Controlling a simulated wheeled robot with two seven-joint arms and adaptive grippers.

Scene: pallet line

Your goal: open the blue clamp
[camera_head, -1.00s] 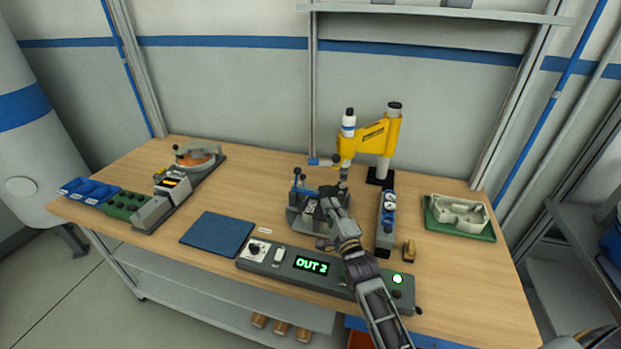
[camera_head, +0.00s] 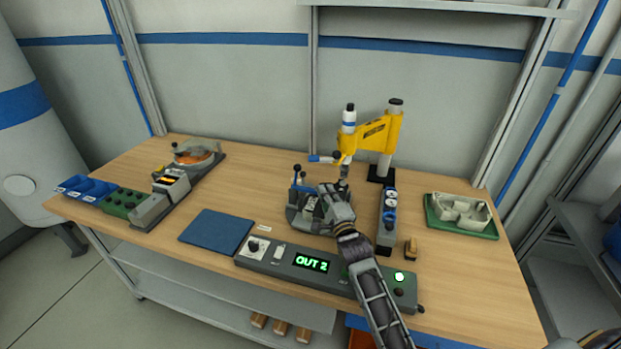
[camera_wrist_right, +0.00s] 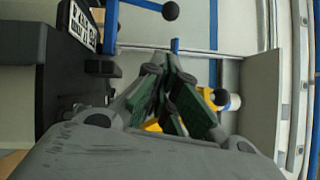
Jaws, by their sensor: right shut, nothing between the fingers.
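The clamp fixture (camera_head: 296,213) is a dark grey block on the bench in front of the yellow press. Blue lever parts with black ball knobs (camera_head: 297,168) stand upright at its left side. My right gripper (camera_head: 331,190) is shut and empty, over the right side of the fixture, hiding part of it. In the right wrist view its green-padded fingertips (camera_wrist_right: 168,68) are together with nothing held. A blue lever with a black ball (camera_wrist_right: 170,11) shows beyond the fingertips, apart from them. Whether the clamp is open or closed I cannot tell. My left gripper is not in view.
The yellow press (camera_head: 372,136) stands behind the gripper. A grey block with round blue-and-white parts (camera_head: 387,238) is close on its right. The control panel (camera_head: 262,262) reads OUT 2 in front. The blue mat (camera_head: 216,232) on the left is empty.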

